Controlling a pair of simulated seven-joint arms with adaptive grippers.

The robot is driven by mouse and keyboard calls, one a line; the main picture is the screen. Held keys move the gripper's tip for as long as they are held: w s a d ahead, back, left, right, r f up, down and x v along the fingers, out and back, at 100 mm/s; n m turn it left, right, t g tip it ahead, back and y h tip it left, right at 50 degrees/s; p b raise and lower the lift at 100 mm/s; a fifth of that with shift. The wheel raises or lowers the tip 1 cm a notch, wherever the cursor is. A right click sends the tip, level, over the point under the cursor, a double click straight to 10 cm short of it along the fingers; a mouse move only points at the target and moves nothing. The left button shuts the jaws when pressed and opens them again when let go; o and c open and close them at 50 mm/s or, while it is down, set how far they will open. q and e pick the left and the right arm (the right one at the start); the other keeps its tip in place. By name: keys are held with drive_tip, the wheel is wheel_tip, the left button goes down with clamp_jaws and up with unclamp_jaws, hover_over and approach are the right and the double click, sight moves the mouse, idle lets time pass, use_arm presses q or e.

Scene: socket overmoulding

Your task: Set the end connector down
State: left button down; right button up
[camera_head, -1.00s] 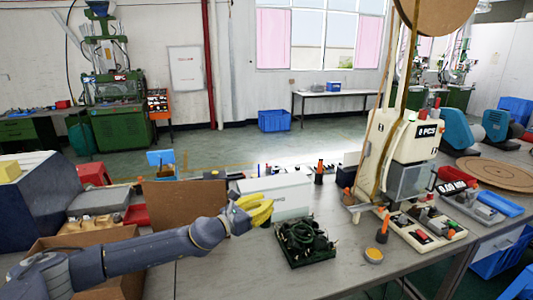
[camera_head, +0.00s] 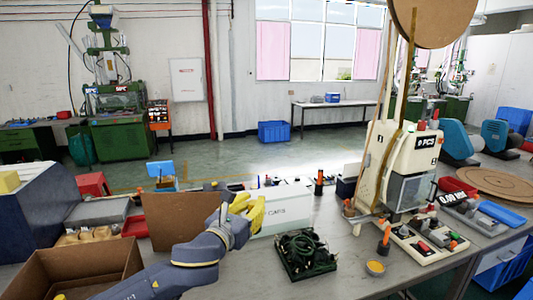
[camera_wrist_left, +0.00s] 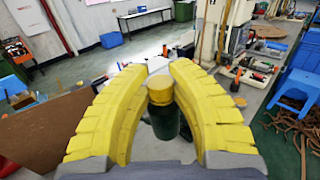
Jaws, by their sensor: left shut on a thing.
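My left gripper (camera_head: 250,212), with yellow segmented fingers, is above the bench beside the white box (camera_head: 283,215). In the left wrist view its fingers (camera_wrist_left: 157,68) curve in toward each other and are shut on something. A short part with a yellow top and a dark green body (camera_wrist_left: 165,122) shows between them. I cannot tell for sure whether this is the end connector. In the head view the fingers hide what they hold. My right gripper is in neither view.
A dark green tray of cables (camera_head: 305,262) lies right of the gripper. An open cardboard box (camera_head: 100,262) and an upright cardboard panel (camera_head: 175,222) are at left. A cream machine (camera_head: 405,160) stands at right. Grey bench is bare in front of the tray.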

use_arm(q)
drive_tip(key=s+a+f+n+t+y, duration=0.2)
drive_tip(key=s+a+f+n+y, duration=0.45)
drive_tip(key=s+a+f, duration=1.2)
drive_tip(key=w+a+r+m, duration=0.1)
drive_tip(key=w+r, duration=0.5)
drive_tip(key=w, duration=0.5)
drive_tip(key=w+a+r+m, duration=0.1)
drive_tip(key=w+r, duration=0.4)
drive_tip(key=w, duration=0.6)
drive_tip(key=shift+w+a+f, duration=0.3)
drive_tip(key=shift+w+f, duration=0.4)
drive_tip(key=shift+f, duration=3.45)
drive_tip(key=shift+w+a+f, duration=0.25)
drive_tip(key=shift+w+f, duration=0.45)
drive_tip(key=shift+f, duration=3.45)
drive_tip(key=shift+w+a+f, duration=0.3)
drive_tip(key=shift+w+f, duration=0.4)
drive_tip(key=shift+f, duration=3.45)
drive_tip(key=shift+f, duration=0.15)
